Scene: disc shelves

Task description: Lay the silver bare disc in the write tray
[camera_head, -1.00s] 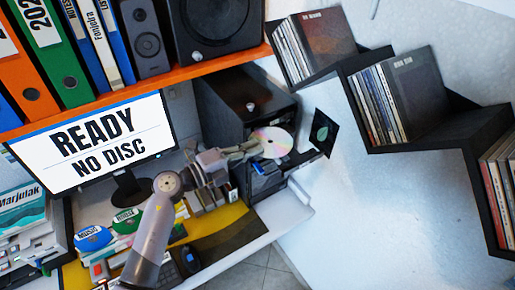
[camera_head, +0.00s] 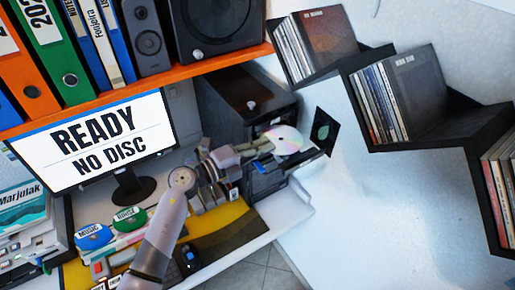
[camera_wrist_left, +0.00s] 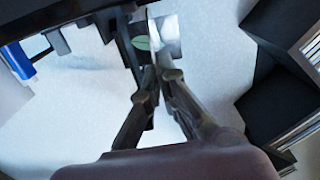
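The silver bare disc (camera_head: 287,139) is held by its edge in my left gripper (camera_head: 264,146), in front of the dark tower. In the left wrist view my left gripper (camera_wrist_left: 158,78) has its fingers together on the near edge of the disc (camera_wrist_left: 166,37). The black tower (camera_head: 240,105) stands at the back of the desk. Dark tray-like parts (camera_head: 268,180) jut from its front below the disc. I cannot tell for sure which is the write tray. The disc looks above and apart from them. My right gripper is not in view.
A monitor (camera_head: 105,135) reads "READY NO DISC". A black square with a green leaf (camera_head: 325,132) is just right of the disc. Black zigzag shelves with cases (camera_head: 430,137) hang on the right wall. An orange shelf (camera_head: 130,94) runs above the monitor.

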